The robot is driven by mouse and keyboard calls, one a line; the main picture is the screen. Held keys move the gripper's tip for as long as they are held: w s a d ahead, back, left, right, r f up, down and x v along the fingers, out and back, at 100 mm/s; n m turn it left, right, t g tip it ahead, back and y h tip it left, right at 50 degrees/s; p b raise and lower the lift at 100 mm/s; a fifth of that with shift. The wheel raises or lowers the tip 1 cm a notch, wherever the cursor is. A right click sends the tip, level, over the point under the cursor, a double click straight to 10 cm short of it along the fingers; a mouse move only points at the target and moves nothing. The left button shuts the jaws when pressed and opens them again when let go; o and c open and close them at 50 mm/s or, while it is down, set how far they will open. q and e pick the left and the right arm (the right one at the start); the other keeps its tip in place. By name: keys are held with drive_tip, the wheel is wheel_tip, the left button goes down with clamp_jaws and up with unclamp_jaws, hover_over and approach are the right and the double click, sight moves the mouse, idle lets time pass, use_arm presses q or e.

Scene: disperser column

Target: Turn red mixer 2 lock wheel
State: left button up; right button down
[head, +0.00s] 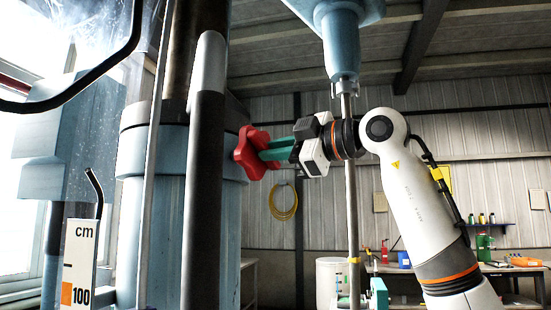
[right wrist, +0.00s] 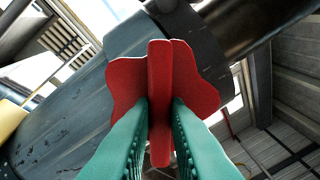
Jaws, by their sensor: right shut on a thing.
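The red lock wheel (head: 246,153) is a lobed knob on the right side of the blue mixer column (head: 211,215) in the head view. My right gripper (head: 265,151) reaches it from the right, with its green fingers at the wheel. In the right wrist view the red wheel (right wrist: 159,80) fills the middle, its raised central rib between the two green fingertips (right wrist: 160,108). The right gripper is shut on this rib. The wheel's mount on the column is hidden behind the wheel. My left gripper is not in view.
A dark vertical pole (head: 203,200) stands in front of the column, left of the wheel. A blue shaft housing (head: 341,45) with a thin metal rod hangs near my right wrist. A cm scale (head: 78,262) stands at left; a workbench (head: 480,268) is behind at right.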

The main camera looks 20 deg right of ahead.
drive_tip(key=m+b, duration=0.2)
drive_tip(key=m, duration=0.2)
drive_tip(key=shift+f+m, duration=0.1)
drive_tip(key=shift+m, duration=0.2)
drive_tip(key=shift+a, duration=0.1)
idle(0.4)
drive_tip(key=c, duration=1.4)
unclamp_jaws()
drive_tip(key=b+v, duration=0.3)
drive_tip(key=v, duration=0.9)
